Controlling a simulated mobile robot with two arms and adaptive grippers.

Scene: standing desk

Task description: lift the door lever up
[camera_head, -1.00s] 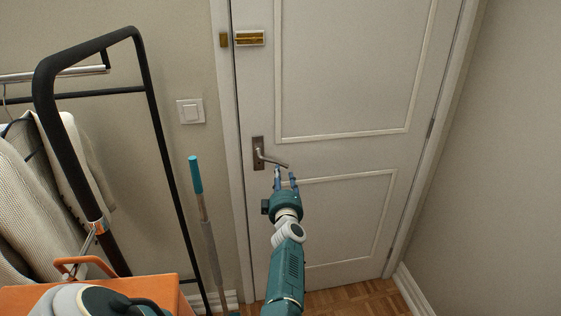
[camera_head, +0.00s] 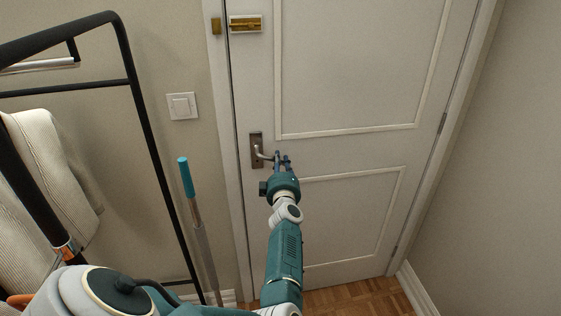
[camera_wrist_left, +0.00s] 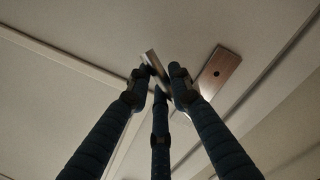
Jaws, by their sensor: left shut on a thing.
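The white door (camera_head: 340,100) is closed in its frame. Its metal lever (camera_head: 265,156) sticks out to the right from a dark plate (camera_head: 256,140) near the door's left edge. The visible part of the lever slopes slightly down; its outer end is hidden by my fingers. My left gripper (camera_head: 281,157) is shut on the lever's outer part. In the left wrist view, the three dark fingers close around the lever bar (camera_wrist_left: 155,66), with the plate (camera_wrist_left: 217,73) to the right. My right gripper is not in view.
A black clothes rack (camera_head: 140,110) with a light garment (camera_head: 50,170) stands at the left. A teal-topped pole (camera_head: 187,178) leans beside the door frame. A light switch (camera_head: 182,106) and a brass latch (camera_head: 246,23) sit higher up. A bare wall (camera_head: 500,180) is at the right.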

